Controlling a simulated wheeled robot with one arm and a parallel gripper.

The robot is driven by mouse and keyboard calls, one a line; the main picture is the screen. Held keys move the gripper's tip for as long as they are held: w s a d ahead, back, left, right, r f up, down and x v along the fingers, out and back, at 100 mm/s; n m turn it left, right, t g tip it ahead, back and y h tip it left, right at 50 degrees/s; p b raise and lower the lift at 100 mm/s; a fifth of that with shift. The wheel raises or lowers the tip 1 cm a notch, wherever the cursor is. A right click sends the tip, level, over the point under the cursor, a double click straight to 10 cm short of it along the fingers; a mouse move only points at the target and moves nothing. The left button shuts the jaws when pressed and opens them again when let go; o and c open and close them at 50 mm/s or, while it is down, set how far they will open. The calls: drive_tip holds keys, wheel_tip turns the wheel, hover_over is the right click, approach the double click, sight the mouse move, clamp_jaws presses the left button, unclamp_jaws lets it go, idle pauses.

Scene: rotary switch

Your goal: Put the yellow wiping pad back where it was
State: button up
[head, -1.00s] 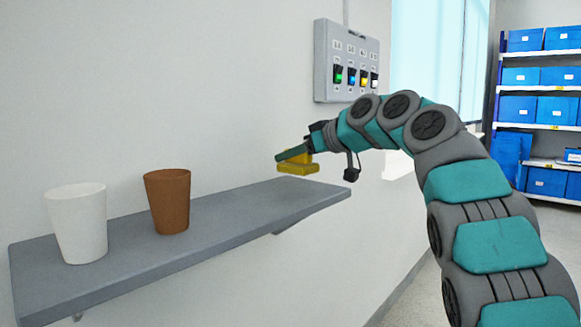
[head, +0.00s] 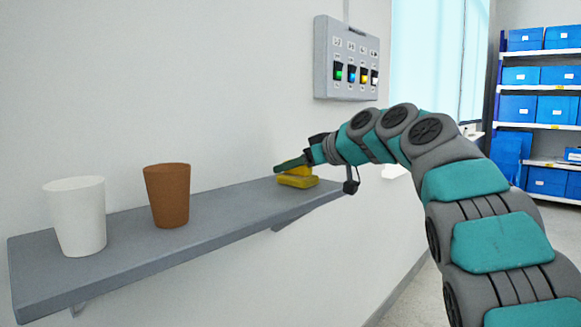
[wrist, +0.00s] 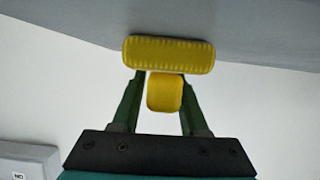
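The yellow wiping pad (head: 297,182) is at the right end of the grey shelf (head: 230,207), and its underside appears to touch the shelf top. In the wrist view the pad's wide ribbed body (wrist: 168,54) lies against the shelf, with its yellow handle (wrist: 165,93) pointing toward the camera. My gripper (head: 285,166) is at the handle from above and the right. The exact finger contact is partly hidden.
A brown cup (head: 168,197) and a white cup (head: 79,217) stand farther left on the shelf, well apart from the pad. A switch box (head: 346,60) with coloured lit switches hangs on the wall above. The shelf between brown cup and pad is clear.

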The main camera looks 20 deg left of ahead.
drive_tip(key=shift+o, duration=1.1)
drive_tip(key=b+v, duration=0.1)
drive_tip(key=v, duration=1.1)
drive_tip(key=shift+b, duration=0.4)
